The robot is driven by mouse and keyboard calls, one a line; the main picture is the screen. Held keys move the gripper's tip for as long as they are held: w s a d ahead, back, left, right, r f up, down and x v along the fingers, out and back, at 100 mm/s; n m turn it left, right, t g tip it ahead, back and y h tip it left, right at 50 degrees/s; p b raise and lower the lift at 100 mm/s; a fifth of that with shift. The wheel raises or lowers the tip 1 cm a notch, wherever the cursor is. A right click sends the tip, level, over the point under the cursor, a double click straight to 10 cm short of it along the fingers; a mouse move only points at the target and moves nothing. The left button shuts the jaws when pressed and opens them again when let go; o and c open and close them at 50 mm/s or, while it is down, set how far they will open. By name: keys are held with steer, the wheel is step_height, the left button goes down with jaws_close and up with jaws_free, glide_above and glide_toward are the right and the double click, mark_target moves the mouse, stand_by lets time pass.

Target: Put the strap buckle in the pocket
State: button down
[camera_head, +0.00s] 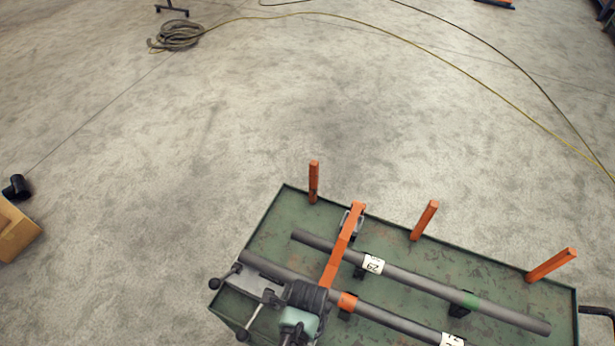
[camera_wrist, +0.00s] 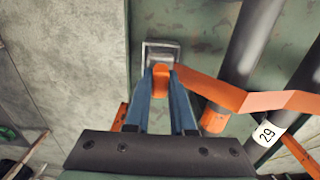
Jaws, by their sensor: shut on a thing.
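My gripper (camera_wrist: 161,70) has blue fingers shut on the orange end piece of the strap, which I take as the strap buckle (camera_wrist: 161,86). At the fingertips is a squared grey metal piece (camera_wrist: 163,47), perhaps the pocket. I cannot tell whether the orange end is in it or just before it. In the head view, my dark gripper body (camera_head: 306,296) hides the fingers and the held end.
The pipes (camera_head: 410,281) lie on a green tray cart (camera_head: 262,236) with upright orange posts (camera_head: 424,220). One pipe carries a white label (camera_wrist: 268,132). A cardboard box (camera_head: 15,232) stands at far left. The floor beyond the cart is mostly clear, with hoses (camera_head: 177,35) farther off.

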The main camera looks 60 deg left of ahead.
steer(key=shift+f, duration=0.6)
steer(key=shift+f+b, duration=0.5)
steer(key=shift+f, duration=0.1)
stand_by(0.5)
steer(key=c, duration=0.7)
jaws_free()
steer(key=shift+r, duration=0.15)
step_height(320, 180, up, 13)
steer(key=shift+f, duration=0.1)
